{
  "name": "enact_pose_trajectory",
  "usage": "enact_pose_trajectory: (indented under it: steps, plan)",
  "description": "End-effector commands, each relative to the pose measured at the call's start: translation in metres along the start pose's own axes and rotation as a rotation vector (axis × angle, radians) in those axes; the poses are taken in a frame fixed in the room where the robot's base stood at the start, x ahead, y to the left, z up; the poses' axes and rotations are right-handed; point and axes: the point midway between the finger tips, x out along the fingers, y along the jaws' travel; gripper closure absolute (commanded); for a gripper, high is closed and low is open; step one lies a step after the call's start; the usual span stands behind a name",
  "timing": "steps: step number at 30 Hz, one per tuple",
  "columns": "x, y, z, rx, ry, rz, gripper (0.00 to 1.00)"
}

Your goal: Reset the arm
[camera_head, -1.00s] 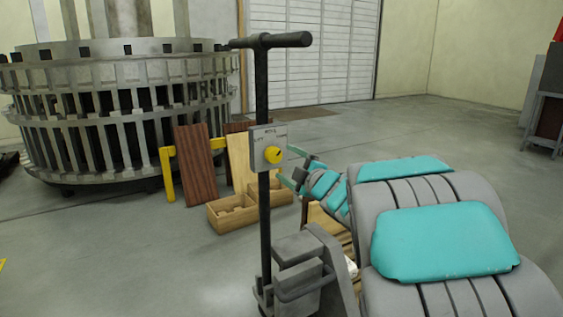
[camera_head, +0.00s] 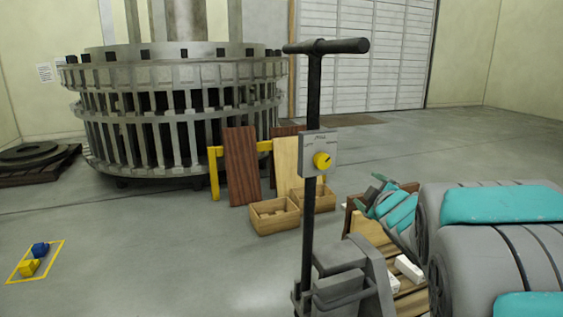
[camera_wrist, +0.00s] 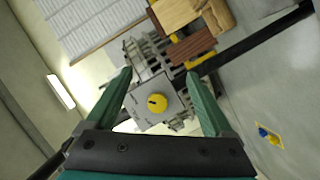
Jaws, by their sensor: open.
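My arm, grey with teal pads, reaches in from the right in the head view. My gripper (camera_head: 378,183) is at its end, to the right of a grey control box with a yellow knob (camera_head: 322,161) on a black T-handled post (camera_head: 313,95). In the wrist view, my gripper (camera_wrist: 158,95) is open, with its two green fingers apart and nothing held between them. The yellow knob (camera_wrist: 157,102) shows in the gap between the fingers, apart from both. How far the box is from the fingertips is hard to tell.
A large slotted metal turret (camera_head: 180,110) stands at the back left. Wooden boards (camera_head: 241,165) lean on a yellow rail behind open wooden boxes (camera_head: 275,215). A yellow floor outline (camera_head: 57,252) with blue and yellow items lies at the left. The floor between is clear.

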Motion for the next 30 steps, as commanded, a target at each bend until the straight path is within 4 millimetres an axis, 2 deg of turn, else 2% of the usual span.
enact_pose_trajectory:
  steps: [5, 9, 13, 17, 19, 24, 27, 30]
  plan:
    - [-0.040, -0.026, 0.051, 0.184, -0.276, -0.056, 0.13]
    - [-0.084, -0.064, 0.084, 0.335, -0.490, -0.129, 0.13]
    - [-0.134, -0.109, 0.104, 0.471, -0.681, -0.220, 0.13]
    - [-0.194, -0.160, 0.112, 0.594, -0.867, -0.334, 0.13]
    - [-0.230, -0.188, 0.112, 0.650, -0.972, -0.409, 0.13]
    - [-0.315, -0.245, 0.098, 0.744, -1.189, -0.588, 0.13]
    - [-0.354, -0.266, 0.089, 0.770, -1.285, -0.675, 0.13]
    - [-0.378, -0.277, 0.082, 0.780, -1.343, -0.728, 0.13]
